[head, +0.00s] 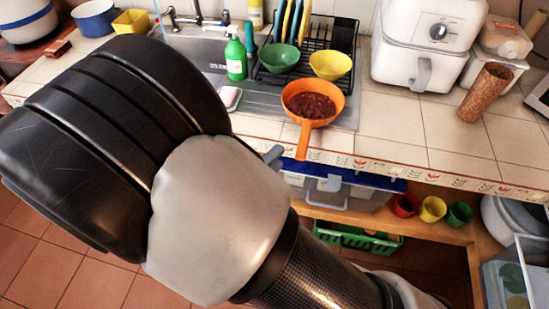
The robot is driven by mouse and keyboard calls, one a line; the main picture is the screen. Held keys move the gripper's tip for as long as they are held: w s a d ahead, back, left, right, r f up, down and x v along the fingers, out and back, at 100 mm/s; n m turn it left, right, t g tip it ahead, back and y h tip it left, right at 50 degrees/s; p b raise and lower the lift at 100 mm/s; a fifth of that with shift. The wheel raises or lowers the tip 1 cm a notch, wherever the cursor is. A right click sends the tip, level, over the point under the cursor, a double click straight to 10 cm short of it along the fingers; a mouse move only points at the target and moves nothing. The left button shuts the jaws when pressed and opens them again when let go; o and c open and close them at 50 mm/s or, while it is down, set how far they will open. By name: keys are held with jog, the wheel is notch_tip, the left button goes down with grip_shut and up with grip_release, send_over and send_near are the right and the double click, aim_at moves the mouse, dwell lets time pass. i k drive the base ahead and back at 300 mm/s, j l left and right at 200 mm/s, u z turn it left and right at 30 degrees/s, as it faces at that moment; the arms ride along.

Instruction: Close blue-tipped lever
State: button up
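The tap (198,14) stands behind the sink at the top of the head view. A small lever with a blue tip (226,17) is on its right side, and another lever (173,17) is on its left. The blue-tipped lever is small in the picture, and its exact angle is hard to tell. I cannot tell whether water runs. My arm's large black and white links fill the left and middle of the view, in front of the counter. I cannot make out my gripper; it seems hidden behind the arm or outside the picture.
A green soap bottle (236,58) stands by the sink, with a dish rack (300,72) to its right. An orange pan (313,100) has its handle over the counter edge. A white air fryer (425,45) stands further right. Bins and cups (432,209) sit on the shelf below.

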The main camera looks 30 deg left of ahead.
aim_at(226, 15)
jog(key=u, duration=1.5)
